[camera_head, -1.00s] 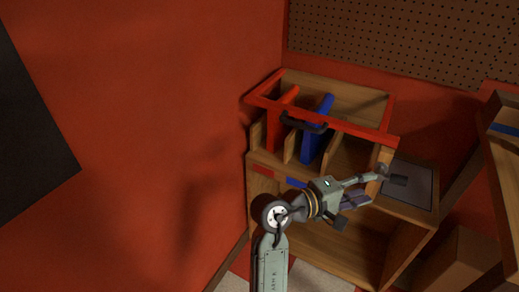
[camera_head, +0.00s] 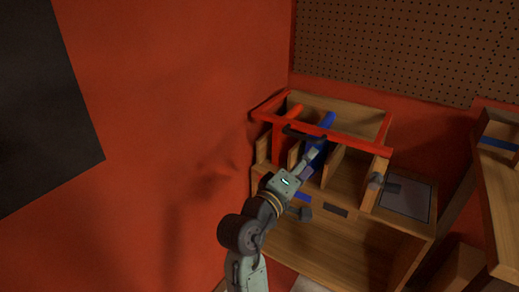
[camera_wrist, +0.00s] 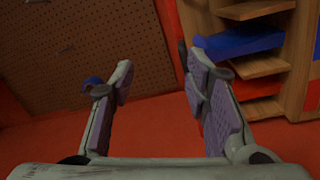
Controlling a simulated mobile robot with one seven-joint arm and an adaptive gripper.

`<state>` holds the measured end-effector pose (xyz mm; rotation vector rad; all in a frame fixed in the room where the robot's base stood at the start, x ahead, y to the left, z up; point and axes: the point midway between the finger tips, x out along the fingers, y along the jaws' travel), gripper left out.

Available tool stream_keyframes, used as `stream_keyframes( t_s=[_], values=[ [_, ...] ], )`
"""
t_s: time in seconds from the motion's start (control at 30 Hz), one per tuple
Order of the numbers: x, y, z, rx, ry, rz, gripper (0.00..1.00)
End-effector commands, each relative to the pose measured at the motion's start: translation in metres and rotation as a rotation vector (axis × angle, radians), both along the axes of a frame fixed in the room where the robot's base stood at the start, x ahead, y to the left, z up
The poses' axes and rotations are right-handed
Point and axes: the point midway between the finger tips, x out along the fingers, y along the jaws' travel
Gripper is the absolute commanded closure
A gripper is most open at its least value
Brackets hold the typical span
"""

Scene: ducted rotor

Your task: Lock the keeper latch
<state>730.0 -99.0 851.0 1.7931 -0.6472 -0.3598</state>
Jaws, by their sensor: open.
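A red bar frame (camera_head: 345,130) with a black handle (camera_head: 304,133) runs across the front of the rack's slots. My gripper (camera_head: 312,183) is open and empty in front of the slots, left of the knob and apart from it. In the wrist view my gripper (camera_wrist: 159,72) shows its two fingers spread with nothing between them. The knob is not clearly seen there.
A blue panel (camera_head: 314,155) and a red panel (camera_head: 277,145) stand in the rack slots. A grey plate (camera_head: 407,203) lies on the top at right. Another wooden shelf (camera_head: 497,205) stands at far right. A pegboard (camera_head: 390,45) hangs behind; a red wall is at left.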

Motion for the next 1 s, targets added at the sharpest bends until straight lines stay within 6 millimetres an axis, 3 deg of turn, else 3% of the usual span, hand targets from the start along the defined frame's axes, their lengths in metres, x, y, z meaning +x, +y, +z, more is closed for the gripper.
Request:
stream_keyframes(
  t_s=[0.2, 0.53, 0.73, 1.0],
  values=[
    [0.011, 0.043, 0.019, 0.034, -0.088, 0.134, 0.57],
    [0.017, 0.097, 0.044, 0.087, -0.199, 0.307, 0.57],
    [0.017, 0.113, 0.053, 0.106, -0.233, 0.359, 0.57],
    [0.017, 0.117, 0.054, 0.11, -0.239, 0.37, 0.57]
  ],
)
